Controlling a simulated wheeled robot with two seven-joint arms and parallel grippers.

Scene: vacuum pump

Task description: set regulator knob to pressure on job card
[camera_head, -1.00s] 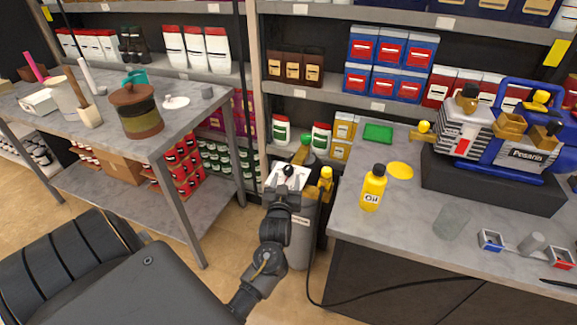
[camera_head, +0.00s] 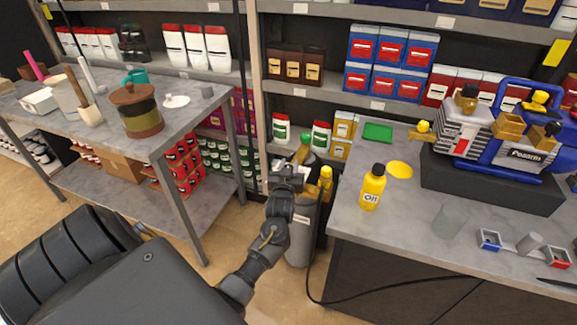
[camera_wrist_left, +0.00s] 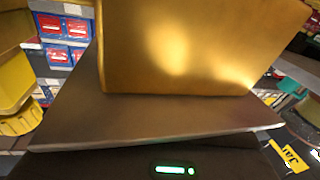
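In the head view, a grey gas cylinder (camera_head: 298,246) stands on the floor between the two tables. Yellow-gold fittings (camera_head: 326,180) sit at its top, with a green-topped part (camera_head: 304,151) behind. My left gripper (camera_head: 287,171) is at the cylinder top, beside the fittings, and covers much of what lies there. I cannot make out the regulator knob or a readable job card. In the left wrist view, a large gold block (camera_wrist_left: 190,50) fills the upper middle, very close. The fingertips are not clear, so their opening and any contact cannot be told. My right gripper is out of view.
The right workbench (camera_head: 400,225) holds a yellow oil bottle (camera_head: 372,187), a clear beaker (camera_head: 447,220) and the blue pump (camera_head: 510,150). A black hose (camera_head: 385,290) runs from the cylinder area. The left table (camera_head: 190,122) stands close to the arm.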

